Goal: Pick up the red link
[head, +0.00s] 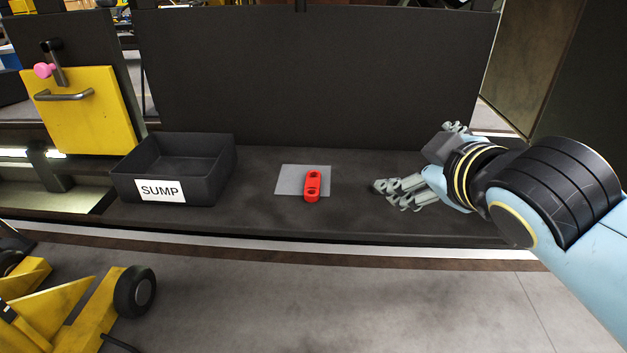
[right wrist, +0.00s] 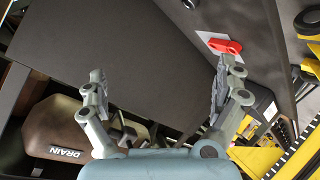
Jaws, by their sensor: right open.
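The red link (head: 312,186) lies on a grey square pad (head: 289,180) on the dark shelf, its near end over the pad's front edge. It has a round hole at each end. My right gripper (head: 384,187) is to the right of the link, apart from it, low over the shelf. In the right wrist view the link (right wrist: 225,46) shows just beyond the right-hand finger. The two fingers (right wrist: 160,90) are spread apart with nothing between them. My left gripper is in neither view.
A black bin labelled SUMP (head: 175,170) stands on the shelf to the left. A dark panel (head: 320,75) rises behind the shelf. A yellow door (head: 85,110) is at far left. A brown DRAIN container (right wrist: 65,130) shows in the wrist view. The shelf between bin and pad is clear.

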